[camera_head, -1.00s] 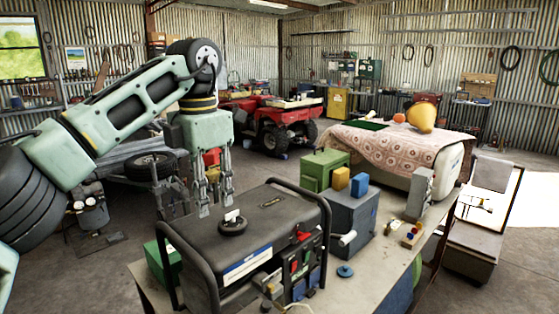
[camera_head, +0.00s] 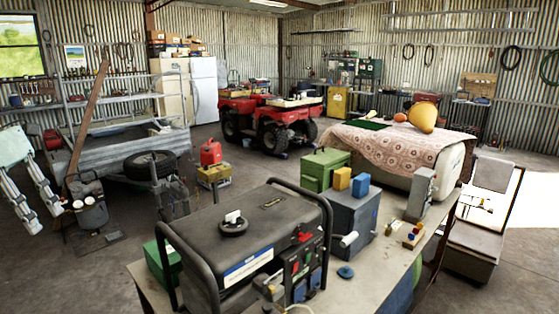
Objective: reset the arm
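My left gripper (camera_head: 46,219) hangs at the left edge of the head view, with its pale green wrist (camera_head: 12,146) partly cut off by the frame. Its two fingers point down and stand apart, with nothing between them. It is well to the left of the workbench (camera_head: 375,285) and in front of the grey trailer. The rest of my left arm is out of view. My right gripper is not in view.
A black generator (camera_head: 250,232) in a tube frame stands on the workbench, with a green box (camera_head: 325,168) and a dark grey box (camera_head: 351,215) behind it. A grey trailer (camera_head: 120,150) and a red quad (camera_head: 270,122) stand farther back.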

